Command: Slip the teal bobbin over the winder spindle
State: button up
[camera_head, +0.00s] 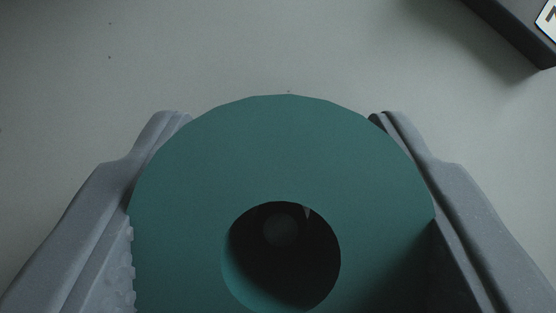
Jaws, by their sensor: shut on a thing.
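The teal bobbin (284,155) fills the lower middle of the view, its flat round face towards the camera. My gripper (279,116) is shut on it, with one grey finger on its left side and one on its right. The bobbin's round centre hole shows near the bottom edge and is dark inside. A dim grey round shape (281,230) shows within the hole; I cannot tell whether it is the top of the winder spindle. No other part of a spindle is in view. The bobbin's lower edge is cut off by the frame.
A dark box-like object (508,28) with a white label stands at the top right corner, partly out of frame. The pale grey surface (250,45) beyond the bobbin is clear apart from a few small dark specks.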

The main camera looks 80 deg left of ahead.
jog(key=shift+f+b, duration=0.3)
jog(key=shift+f, duration=0.3)
jog(key=o, duration=1)
jog(key=shift+r, duration=0.1)
jog(key=p+v, duration=0.1)
jog(key=v, duration=1.2)
jog(key=shift+s+a+r, duration=0.1)
jog(key=shift+r, duration=0.15)
